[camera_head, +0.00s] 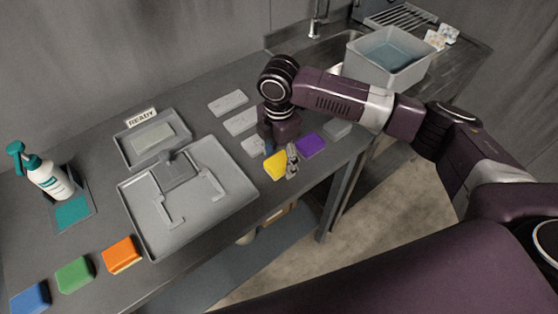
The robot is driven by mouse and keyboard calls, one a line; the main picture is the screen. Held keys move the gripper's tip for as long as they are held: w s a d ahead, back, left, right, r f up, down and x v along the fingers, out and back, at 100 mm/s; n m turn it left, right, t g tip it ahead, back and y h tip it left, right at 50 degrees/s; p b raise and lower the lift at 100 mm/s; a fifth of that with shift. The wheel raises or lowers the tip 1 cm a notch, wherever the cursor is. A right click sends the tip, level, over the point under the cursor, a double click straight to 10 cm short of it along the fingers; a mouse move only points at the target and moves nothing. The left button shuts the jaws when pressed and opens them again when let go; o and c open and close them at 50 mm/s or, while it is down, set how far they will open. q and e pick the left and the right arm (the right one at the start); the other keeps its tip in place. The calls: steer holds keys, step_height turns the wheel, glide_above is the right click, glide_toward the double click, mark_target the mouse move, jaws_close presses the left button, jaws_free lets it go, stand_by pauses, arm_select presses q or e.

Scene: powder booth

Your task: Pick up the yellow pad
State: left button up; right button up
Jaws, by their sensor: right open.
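The yellow pad (274,168) lies on the grey counter near its front edge, left of a purple pad (310,145). My right gripper (281,160) points down right at the yellow pad, with its jaws open. One finger shows at the pad's right side and partly covers it. The other finger is mostly hidden behind the pad, so I cannot tell whether either touches it. My left gripper is not in view.
Pale grey blocks (228,102) stand behind, with another (337,128) right of the purple pad. A grey tray (235,190) lies left. Orange (122,255), green (75,274) and blue (30,298) pads, a spray bottle (48,178) and a water tub (362,66) are farther off.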

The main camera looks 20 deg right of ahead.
mark_target(279, 161)
steer(key=shift+f, duration=0.7)
steer(key=c, duration=1.2)
steer(key=shift+r, duration=0.1)
steer(key=shift+c, duration=0.2)
step_height(279, 161, up, 20)
steer(key=b, duration=0.2)
steer(key=shift+b, duration=0.35)
steer(key=o, duration=0.5)
steer(key=c, duration=0.4)
